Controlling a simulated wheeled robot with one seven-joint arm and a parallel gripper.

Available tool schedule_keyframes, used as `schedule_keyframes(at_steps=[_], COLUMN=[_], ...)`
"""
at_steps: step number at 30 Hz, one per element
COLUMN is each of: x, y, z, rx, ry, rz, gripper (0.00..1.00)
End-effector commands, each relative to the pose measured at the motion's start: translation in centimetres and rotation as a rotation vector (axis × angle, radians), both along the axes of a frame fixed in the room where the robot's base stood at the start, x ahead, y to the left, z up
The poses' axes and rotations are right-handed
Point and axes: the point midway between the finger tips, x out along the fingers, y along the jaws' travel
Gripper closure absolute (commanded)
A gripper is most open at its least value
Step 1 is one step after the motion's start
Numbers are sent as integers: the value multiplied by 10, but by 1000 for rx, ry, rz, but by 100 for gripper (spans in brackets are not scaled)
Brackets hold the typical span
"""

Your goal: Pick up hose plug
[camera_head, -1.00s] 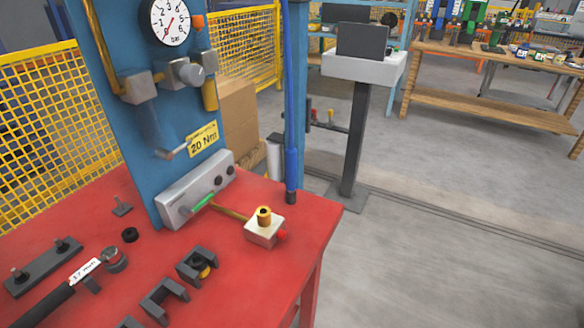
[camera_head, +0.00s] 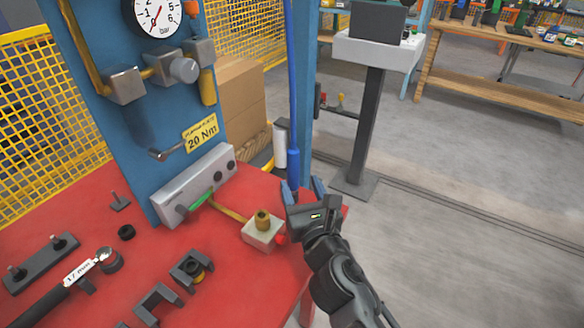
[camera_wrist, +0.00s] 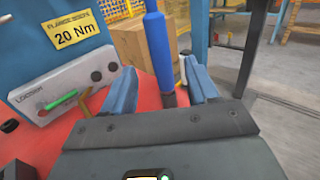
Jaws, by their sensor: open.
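The hose plug (camera_head: 293,168) is the thick blue lower end of a blue hose (camera_head: 292,80) that hangs upright at the right of the blue panel. In the wrist view the plug (camera_wrist: 157,50) has a dark tip (camera_wrist: 169,99) at its bottom. My gripper (camera_head: 303,186) is open at the plug's lower end, with nothing held. In the wrist view the blue fingers (camera_wrist: 161,66) stand left and right of the plug in the picture, with gaps showing on both sides. I cannot tell the depth between plug and fingers. The dark tip is hidden in the head view.
The red table (camera_head: 75,225) bears a small block with a brass fitting (camera_head: 263,232), a grey connector bar (camera_head: 195,184), black brackets (camera_head: 190,268) and a wrench (camera_head: 65,285). A cardboard box (camera_head: 240,100) stands behind. A blue post (camera_head: 306,95) rises close to the hose.

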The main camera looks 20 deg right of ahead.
Motion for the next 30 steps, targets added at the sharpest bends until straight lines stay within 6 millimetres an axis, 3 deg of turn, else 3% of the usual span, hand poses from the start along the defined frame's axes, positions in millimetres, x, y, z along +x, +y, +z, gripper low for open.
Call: schedule_keyframes(at_steps=[18,26,30], x=[69,72,72], y=[-11,-12,-12], z=[4,4,4], rx=[4,5,5], ry=[0,0,0], rz=[0,1,1], gripper=[41,41,52])
